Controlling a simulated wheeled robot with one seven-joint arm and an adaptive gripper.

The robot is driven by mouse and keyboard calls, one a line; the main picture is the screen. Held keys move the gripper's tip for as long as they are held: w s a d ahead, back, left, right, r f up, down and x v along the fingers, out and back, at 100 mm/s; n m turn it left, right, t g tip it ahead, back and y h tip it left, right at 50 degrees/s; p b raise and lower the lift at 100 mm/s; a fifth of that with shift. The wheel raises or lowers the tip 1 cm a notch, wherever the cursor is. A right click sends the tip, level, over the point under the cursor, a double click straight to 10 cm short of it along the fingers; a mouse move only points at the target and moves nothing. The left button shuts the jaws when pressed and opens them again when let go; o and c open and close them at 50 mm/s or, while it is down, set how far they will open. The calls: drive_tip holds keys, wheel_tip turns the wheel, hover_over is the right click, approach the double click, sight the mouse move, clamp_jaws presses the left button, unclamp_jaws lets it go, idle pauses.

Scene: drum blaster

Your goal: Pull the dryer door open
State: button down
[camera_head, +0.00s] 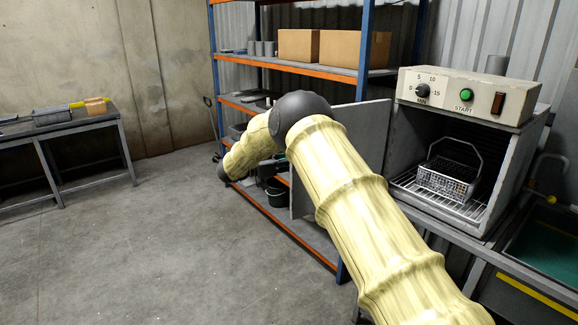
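The dryer (508,165) is a grey box on the right with a cream control panel (465,95) on top. Its front is uncovered and I see into the chamber. A wire basket (448,180) with a raised handle stands on the rack inside. The dryer door (362,130) is a flat grey panel standing open, swung out to the left of the chamber. My arm in its yellow sleeve crosses in front of the door and hides much of it. The arm bends at a dark elbow and runs down to the left. I cannot make out my gripper's fingers or the door's handle.
A blue and orange shelf rack (300,72) with cardboard boxes (298,46) stands behind the arm. A green-lined basin (545,245) is at the lower right. A grey bench (75,127) stands at the left. The concrete floor (150,250) at the left and centre is clear.

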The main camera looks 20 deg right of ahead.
idle(0.4)
drive_tip(key=c, duration=1.8)
unclamp_jaws()
drive_tip(key=shift+o, duration=0.2)
drive_tip(key=w+a, duration=0.1)
drive_tip(key=a, duration=1.1)
drive_tip(key=shift+w, duration=0.2)
